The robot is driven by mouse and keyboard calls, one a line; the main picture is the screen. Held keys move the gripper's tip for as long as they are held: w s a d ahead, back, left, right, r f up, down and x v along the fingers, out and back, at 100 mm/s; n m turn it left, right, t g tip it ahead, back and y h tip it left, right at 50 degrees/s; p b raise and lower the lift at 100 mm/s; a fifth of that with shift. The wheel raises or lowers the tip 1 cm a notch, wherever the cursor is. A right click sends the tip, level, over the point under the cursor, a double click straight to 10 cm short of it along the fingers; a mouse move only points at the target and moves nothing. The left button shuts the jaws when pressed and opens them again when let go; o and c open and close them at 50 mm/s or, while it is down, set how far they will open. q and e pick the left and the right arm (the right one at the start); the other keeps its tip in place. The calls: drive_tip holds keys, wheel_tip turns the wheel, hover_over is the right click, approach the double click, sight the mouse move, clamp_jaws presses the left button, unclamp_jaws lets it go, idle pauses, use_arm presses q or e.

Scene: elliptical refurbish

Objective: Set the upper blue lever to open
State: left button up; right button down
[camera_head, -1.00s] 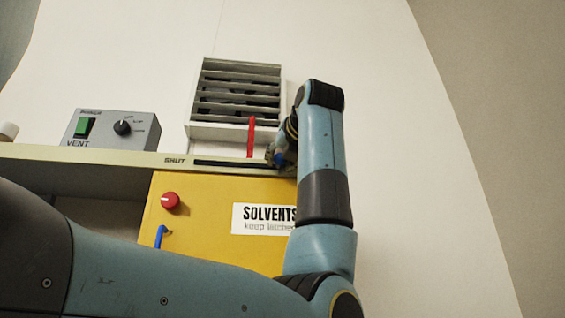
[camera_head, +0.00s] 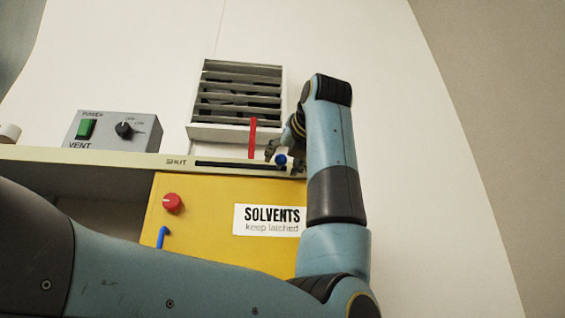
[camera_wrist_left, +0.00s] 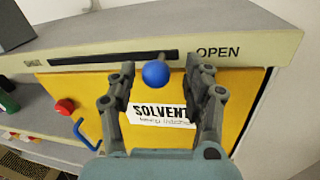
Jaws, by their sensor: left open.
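The upper blue lever is a round blue knob (camera_head: 281,160) on a short stem in the dark slot of the shelf's front edge. In the left wrist view the knob (camera_wrist_left: 155,74) stands near the slot's right end, on the side marked OPEN (camera_wrist_left: 218,52). The other end is marked SHUT (camera_head: 176,162). My left gripper (camera_head: 284,156) is open at the knob. In the left wrist view its fingers (camera_wrist_left: 159,66) lie on either side of the knob, with visible gaps. My right gripper is not in view.
Below the shelf edge (camera_head: 100,156) is a yellow SOLVENTS door (camera_head: 220,255) with a red knob (camera_head: 172,203) and a lower blue handle (camera_head: 162,236). A red lever (camera_head: 252,138) hangs from the louvred vent (camera_head: 240,95) close by. A grey VENT box (camera_head: 112,130) stands left.

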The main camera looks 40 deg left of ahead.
sight(285, 159)
use_arm(q)
drive_tip(key=v, duration=0.6)
drive_tip(key=shift+w+d, duration=0.1)
idle(0.3)
